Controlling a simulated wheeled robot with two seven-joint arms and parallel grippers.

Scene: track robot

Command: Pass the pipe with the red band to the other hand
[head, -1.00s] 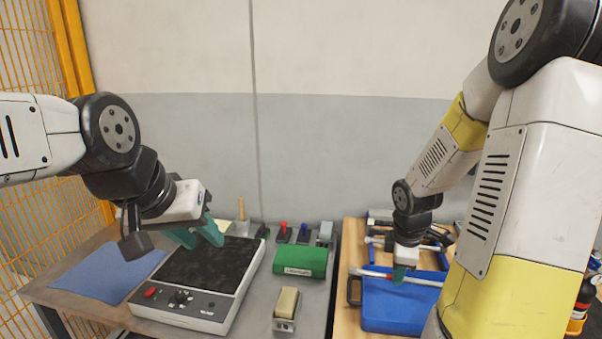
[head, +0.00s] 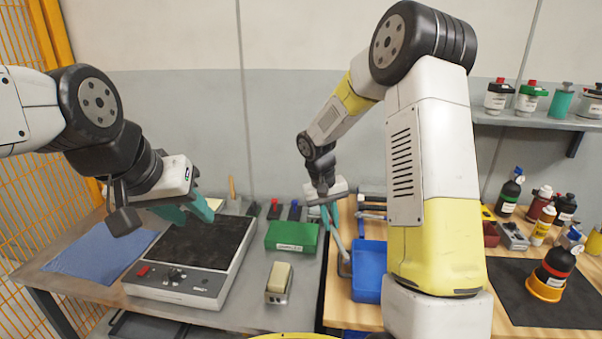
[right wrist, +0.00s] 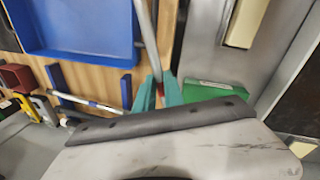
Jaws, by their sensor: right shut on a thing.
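My right gripper (head: 330,221) is shut on a grey pipe (head: 341,248), which hangs slanting down from the fingers above the gap between the two tables. In the right wrist view the pipe (right wrist: 149,42) runs up from between the teal fingers (right wrist: 158,93). A red band (right wrist: 158,76) shows on it close to the fingers. My left gripper (head: 193,217) is open and empty above the black-topped device, well to the left of the pipe.
A blue bin (head: 368,285) stands on the wooden table. Another pipe (right wrist: 88,102) lies across a blue rack (right wrist: 126,91). A device with a black plate (head: 205,246), a green box (head: 291,237) and a stamp-like block (head: 279,277) stand on the grey table. A blue cloth (head: 98,250) lies left.

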